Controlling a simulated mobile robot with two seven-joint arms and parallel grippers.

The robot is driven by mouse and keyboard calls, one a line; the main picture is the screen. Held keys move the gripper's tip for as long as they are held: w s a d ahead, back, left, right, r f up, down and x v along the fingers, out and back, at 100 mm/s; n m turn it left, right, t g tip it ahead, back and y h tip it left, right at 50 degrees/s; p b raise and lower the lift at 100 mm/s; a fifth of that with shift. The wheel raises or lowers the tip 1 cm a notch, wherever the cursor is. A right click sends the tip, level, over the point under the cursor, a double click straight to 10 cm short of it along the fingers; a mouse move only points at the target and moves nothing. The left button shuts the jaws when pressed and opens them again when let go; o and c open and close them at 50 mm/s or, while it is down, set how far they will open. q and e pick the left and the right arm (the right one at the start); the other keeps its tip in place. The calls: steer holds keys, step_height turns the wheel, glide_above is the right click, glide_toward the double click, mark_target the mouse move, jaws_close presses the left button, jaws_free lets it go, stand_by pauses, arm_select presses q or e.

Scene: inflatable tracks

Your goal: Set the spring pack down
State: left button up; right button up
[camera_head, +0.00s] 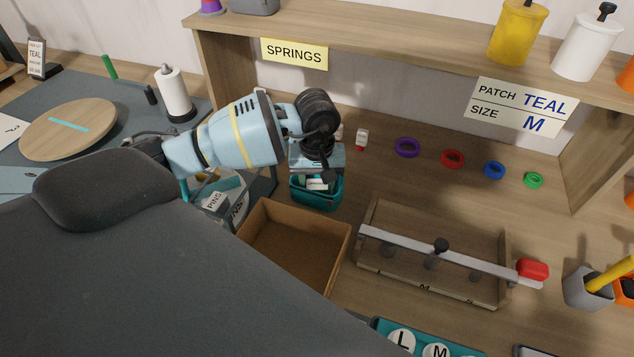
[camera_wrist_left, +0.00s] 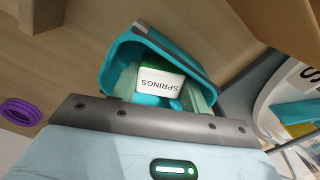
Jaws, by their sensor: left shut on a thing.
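The spring pack (camera_wrist_left: 163,82), with a white SPRINGS label and some green at its edge, shows between the fingers of my left gripper (camera_wrist_left: 160,92) in the left wrist view. The gripper is shut on it. The pack is within the opening of a teal bin (camera_wrist_left: 139,36); I cannot tell whether it touches the bottom. In the head view my left gripper (camera_head: 317,176) points down over the same teal bin (camera_head: 318,198), and mostly hides the pack. My right gripper is not in view.
An open cardboard box (camera_head: 258,219) stands just in front of the bin. A wooden fixture with a metal bar (camera_head: 400,244) is to its right. Purple (camera_head: 407,147), red (camera_head: 452,158), blue and green rings lie behind. The shelf with the SPRINGS sign (camera_head: 294,53) overhangs the back.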

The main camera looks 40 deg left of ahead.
mark_target(317, 183)
arm_select(q)
steer(key=o, duration=0.7)
steer(key=shift+f, duration=0.1)
step_height(317, 183, up, 12)
steer(key=shift+r, duration=0.2)
